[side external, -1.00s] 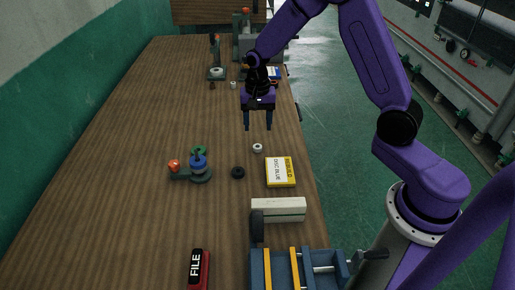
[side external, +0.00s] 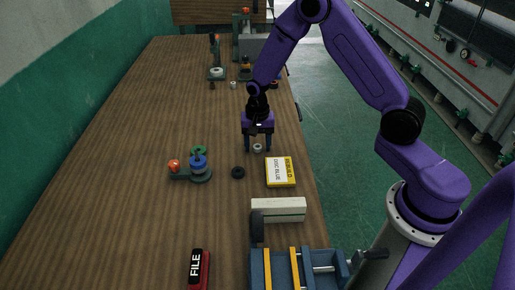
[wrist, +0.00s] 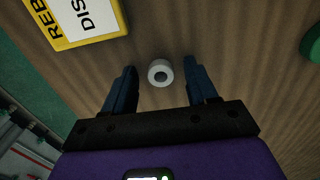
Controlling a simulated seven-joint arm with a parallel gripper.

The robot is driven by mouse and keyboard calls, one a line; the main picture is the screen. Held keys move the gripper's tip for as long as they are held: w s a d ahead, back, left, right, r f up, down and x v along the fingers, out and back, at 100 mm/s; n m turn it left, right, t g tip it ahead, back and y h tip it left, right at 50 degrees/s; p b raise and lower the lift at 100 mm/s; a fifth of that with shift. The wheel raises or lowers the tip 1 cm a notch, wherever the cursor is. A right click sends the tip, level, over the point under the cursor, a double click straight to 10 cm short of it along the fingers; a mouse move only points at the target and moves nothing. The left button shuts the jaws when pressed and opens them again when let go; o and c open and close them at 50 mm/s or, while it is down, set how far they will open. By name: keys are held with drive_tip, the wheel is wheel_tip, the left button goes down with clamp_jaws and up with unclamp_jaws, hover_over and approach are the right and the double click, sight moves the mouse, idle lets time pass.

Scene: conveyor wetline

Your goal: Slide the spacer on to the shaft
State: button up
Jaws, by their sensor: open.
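A small white ring, which looks like the spacer (side external: 257,149), lies on the wooden bench; it also shows in the wrist view (wrist: 160,73). My gripper (side external: 258,146) is low over it, open and pointing down. In the wrist view the ring sits between the two spread fingers, with a gap on each side. To the left stands a small fixture (side external: 201,177) with a blue collar (side external: 198,163) and what looks like a short upright shaft (side external: 197,154) above it. The shaft is too small to make out well.
A green ring (side external: 199,149) and an orange knob (side external: 174,166) are by the fixture. A black ring (side external: 238,172) lies between fixture and spacer. A yellow and white box (side external: 281,172) is close to my gripper. A pale block (side external: 279,209) and vise (side external: 300,268) stand nearer.

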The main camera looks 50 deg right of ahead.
clamp_jaws()
